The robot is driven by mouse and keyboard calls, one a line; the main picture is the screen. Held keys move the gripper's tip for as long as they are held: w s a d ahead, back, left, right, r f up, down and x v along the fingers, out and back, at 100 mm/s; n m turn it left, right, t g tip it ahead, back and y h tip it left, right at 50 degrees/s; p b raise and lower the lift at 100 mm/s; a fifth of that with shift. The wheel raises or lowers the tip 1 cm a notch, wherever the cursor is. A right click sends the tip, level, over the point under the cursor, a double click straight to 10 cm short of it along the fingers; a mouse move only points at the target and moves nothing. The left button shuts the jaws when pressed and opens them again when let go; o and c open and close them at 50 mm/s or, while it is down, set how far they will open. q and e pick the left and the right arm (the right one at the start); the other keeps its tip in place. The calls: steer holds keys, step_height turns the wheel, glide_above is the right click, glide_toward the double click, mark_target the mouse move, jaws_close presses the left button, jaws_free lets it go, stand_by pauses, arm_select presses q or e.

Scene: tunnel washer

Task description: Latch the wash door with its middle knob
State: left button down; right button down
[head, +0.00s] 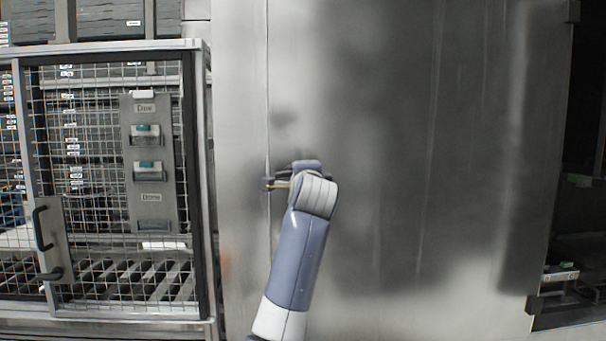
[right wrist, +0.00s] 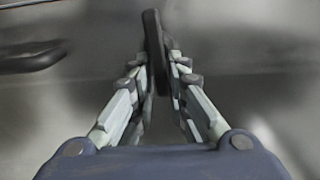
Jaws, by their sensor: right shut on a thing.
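The wash door (head: 400,120) is a broad, smooth stainless steel panel in the middle of the head view. A vertical seam runs along its left side, and the door looks flush there. My right gripper (head: 277,182) is at this seam, about halfway up the visible panel, and my arm hides most of what it holds. In the right wrist view the fingers (right wrist: 160,75) are shut on a dark, flat, upright knob (right wrist: 154,35), which stands nearly vertical between them. I cannot tell from the head view how the knob is turned. My left gripper is not in view.
A mesh cage door (head: 110,180) with a dark handle (head: 42,228) stands to the left. Dark hinge-like blocks (head: 571,11) sit at the steel panel's right edge, with a dark opening beyond. A dark blurred shape (right wrist: 30,57) lies left in the wrist view.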

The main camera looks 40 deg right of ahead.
stand_by(1.2)
stand_by(0.5)
steer(key=c, duration=1.7)
jaws_free()
steer(key=shift+v, duration=3.75)
